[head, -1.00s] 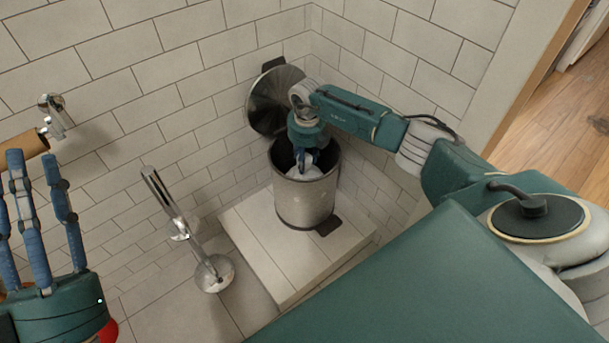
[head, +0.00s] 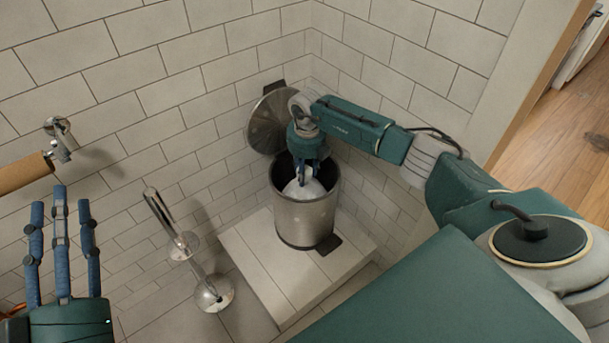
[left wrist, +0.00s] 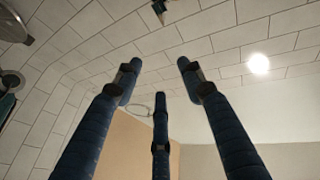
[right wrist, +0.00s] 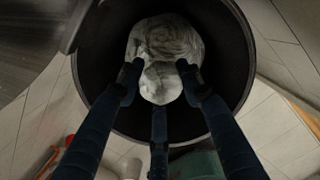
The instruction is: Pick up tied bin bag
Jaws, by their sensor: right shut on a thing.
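The tied bin bag (head: 306,188) is white and sits inside the open metal bin (head: 305,220). In the right wrist view the bag (right wrist: 165,42) shows as a pale bundle with a knotted lump, ringed by the bin's dark wall (right wrist: 95,85). My right gripper (head: 306,178) reaches down into the bin mouth from above, and its blue fingers are shut on the bag's top. The bag's underside is hidden. My left gripper (head: 62,215) is at the far left, fingers up, spread and empty; its fingers (left wrist: 158,85) also show spread in the left wrist view.
The bin's round lid (head: 268,120) stands open against the tiled wall. The bin is on a tiled ledge (head: 260,265) in the corner. A metal stand (head: 212,290) is left of it. A paper roll holder (head: 60,145) is on the wall near my left gripper.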

